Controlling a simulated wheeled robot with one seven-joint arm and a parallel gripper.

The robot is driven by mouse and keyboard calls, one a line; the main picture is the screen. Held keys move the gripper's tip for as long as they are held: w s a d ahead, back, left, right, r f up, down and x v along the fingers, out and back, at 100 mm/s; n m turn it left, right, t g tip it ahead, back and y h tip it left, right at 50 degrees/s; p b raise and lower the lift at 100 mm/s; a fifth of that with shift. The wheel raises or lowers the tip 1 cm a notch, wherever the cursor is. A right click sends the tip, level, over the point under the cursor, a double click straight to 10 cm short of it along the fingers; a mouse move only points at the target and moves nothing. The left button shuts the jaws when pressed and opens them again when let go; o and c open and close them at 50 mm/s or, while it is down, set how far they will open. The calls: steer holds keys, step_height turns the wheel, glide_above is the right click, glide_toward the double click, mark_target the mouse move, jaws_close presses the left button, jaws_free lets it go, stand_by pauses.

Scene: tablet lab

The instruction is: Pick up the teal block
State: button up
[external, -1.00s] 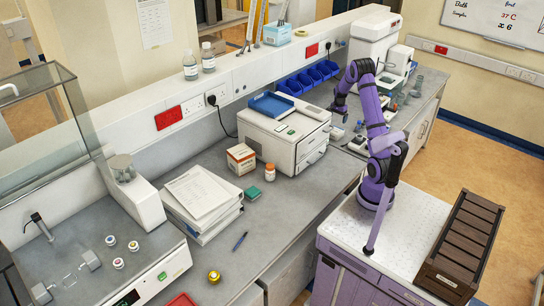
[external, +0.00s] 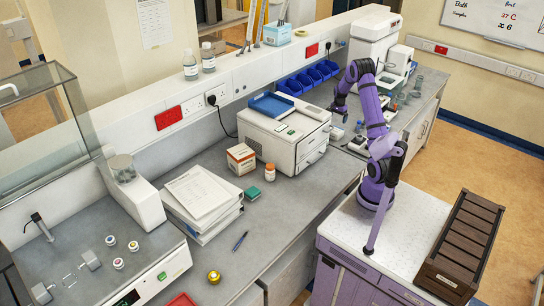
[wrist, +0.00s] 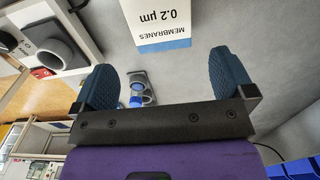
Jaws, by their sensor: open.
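The teal block (external: 253,193) is a small flat piece lying on the grey bench in the external view, just below the orange-capped bottle and right of the stack of binders. My gripper (external: 338,109) is far from it, up and to the right, over the bench area beyond the white printer-like machine. In the wrist view my gripper (wrist: 163,82) has its two blue ridged fingers wide apart with nothing held between them. The teal block does not show in the wrist view.
Near the block stand an orange-capped bottle (external: 270,172), an orange-and-white carton (external: 241,158), paper-topped binders (external: 203,200) and a white machine (external: 285,140). A pen (external: 240,241) lies below. The wrist view shows a membranes box (wrist: 160,22).

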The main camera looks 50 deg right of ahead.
step_height(320, 180, up, 18)
steer(key=w+a+n, duration=0.1)
steer(key=w+a, duration=0.2)
steer(key=a, duration=0.3)
steer(key=w+a+n, duration=0.2)
steer(key=w+a, duration=0.2)
steer(key=a, duration=0.2)
steer(key=w+a+n, duration=0.1)
steer(key=w+a, duration=0.2)
steer(key=a, duration=0.3)
steer(key=shift+w+a+n, duration=0.15)
steer(key=shift+w+n, duration=0.05)
steer(key=shift+n, duration=0.1)
steer(key=w+a+n, duration=0.1)
steer(key=a, duration=0.6)
steer(key=w+a+n, duration=0.1)
steer(key=a+n, duration=0.1)
steer(key=a, duration=0.4)
steer(key=w+a+n, duration=0.1)
steer(key=a, duration=0.6)
steer(key=shift+w+a+n, duration=0.3)
steer(key=s+a+n, duration=0.3)
steer(key=a+n, duration=0.1)
steer(key=a, duration=1.7)
steer(key=n, duration=0.4)
glide_above(252, 192)
step_height(252, 192, down, 30)
steer(key=shift+r, duration=0.2)
